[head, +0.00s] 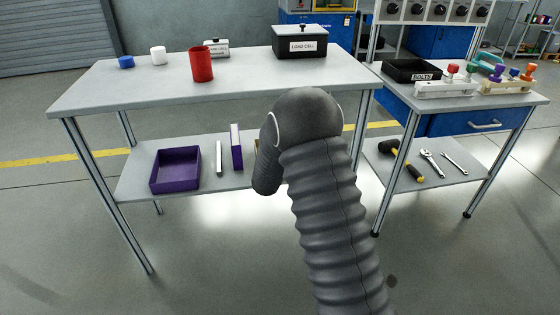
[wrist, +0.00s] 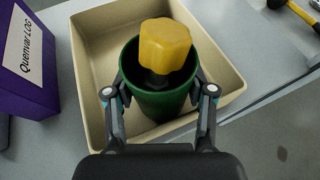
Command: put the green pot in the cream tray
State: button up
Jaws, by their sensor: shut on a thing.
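The green pot (wrist: 160,105) is in the wrist view, between the two fingers of my gripper (wrist: 159,82), which is shut on its sides. A yellow lobed knob (wrist: 165,45) on a dark stem stands in the pot's mouth. The cream tray (wrist: 100,33) lies under and around the pot, and the pot is within its outline. I cannot tell whether the pot's base touches the tray floor. In the head view my arm hides the gripper, the pot and nearly all of the tray.
A purple log book (wrist: 25,65) stands left of the tray; it also shows in the head view (head: 236,147) on the lower shelf (head: 135,184). A purple bin (head: 175,169) is farther left. A hammer (wrist: 298,12) and wrenches (head: 432,164) lie on the right-hand shelf.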

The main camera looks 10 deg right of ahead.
jog(key=shift+f, duration=0.1)
jog(key=o, duration=1.2)
